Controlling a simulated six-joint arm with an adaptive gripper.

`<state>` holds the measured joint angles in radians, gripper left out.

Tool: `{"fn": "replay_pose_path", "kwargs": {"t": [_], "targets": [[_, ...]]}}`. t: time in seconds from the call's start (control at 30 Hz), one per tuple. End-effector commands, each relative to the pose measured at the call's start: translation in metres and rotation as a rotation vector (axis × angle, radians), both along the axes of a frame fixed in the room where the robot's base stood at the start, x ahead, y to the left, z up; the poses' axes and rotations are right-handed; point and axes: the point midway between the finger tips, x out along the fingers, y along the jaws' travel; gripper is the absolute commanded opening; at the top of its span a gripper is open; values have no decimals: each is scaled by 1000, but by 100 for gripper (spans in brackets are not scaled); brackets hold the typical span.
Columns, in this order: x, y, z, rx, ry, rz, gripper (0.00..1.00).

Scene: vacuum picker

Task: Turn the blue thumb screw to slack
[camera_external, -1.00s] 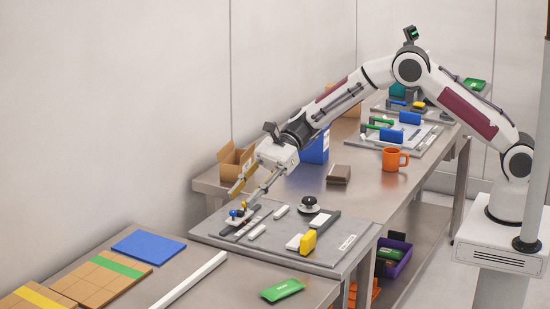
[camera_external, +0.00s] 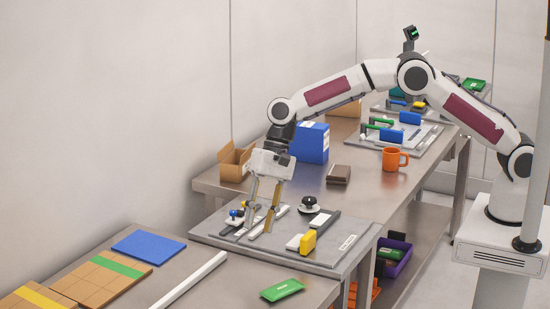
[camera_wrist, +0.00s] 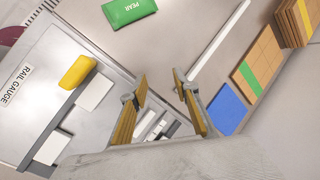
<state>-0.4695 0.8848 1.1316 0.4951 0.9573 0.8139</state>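The small blue thumb screw (camera_external: 234,213) sits at the left side of the grey fixture plate (camera_external: 335,257) on the near bench. My gripper (camera_external: 257,227) points down over the plate, to the right of the blue screw. Its two fingers are spread apart with nothing visible held between them, and they seem clear of the screw. In the wrist view, my gripper (camera_wrist: 160,82) also shows its fingers apart. I cannot make out the blue screw there; it may be hidden behind a finger or the gripper body. How tight the screw is cannot be seen.
On the plate are white blocks, a yellow block (camera_external: 308,242) and a black knob (camera_external: 310,202). A green PEAR packet (camera_external: 282,290), a white bar (camera_external: 188,281) and a blue sheet (camera_external: 148,244) lie nearby. A blue box (camera_external: 313,143) and an open carton (camera_external: 235,163) stand behind.

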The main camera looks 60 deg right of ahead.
Motion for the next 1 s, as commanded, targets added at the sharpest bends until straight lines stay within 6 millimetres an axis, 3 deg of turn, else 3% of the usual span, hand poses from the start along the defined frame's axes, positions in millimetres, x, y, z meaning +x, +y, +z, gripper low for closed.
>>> {"fn": "replay_pose_path", "kwargs": {"t": [0.37, 0.7, 1.0], "targets": [[35, -30, 11, -260, -247, 226, 30], [83, -76, 36, -496, -434, 368, 30], [96, -91, 43, -577, -481, 426, 30]]}}
